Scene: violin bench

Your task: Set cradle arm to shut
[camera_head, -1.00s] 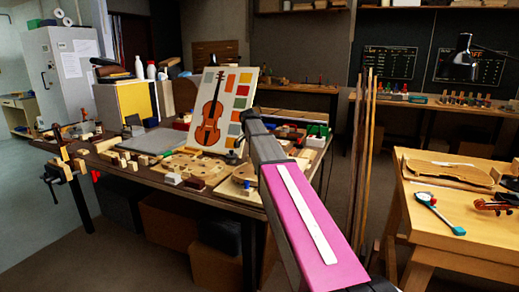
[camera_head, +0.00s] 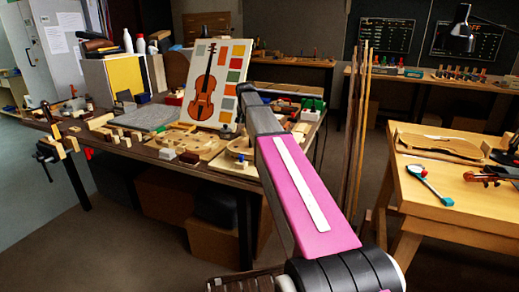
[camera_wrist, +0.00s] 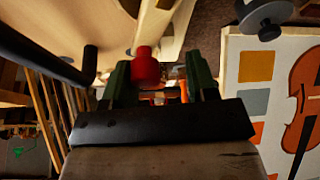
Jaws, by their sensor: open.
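In the wrist view a light wooden bar (camera_wrist: 154,26) ends in a red knob (camera_wrist: 146,66); it may be the cradle arm, but I cannot be sure.
A violin picture board (camera_head: 215,82) stands on the bench and also shows right of my gripper in the wrist view (camera_wrist: 254,66). Wooden blocks and plates crowd the bench top. A clamp (camera_head: 50,150) hangs at its left end. Upright wooden strips (camera_head: 357,150) stand right of my arm.

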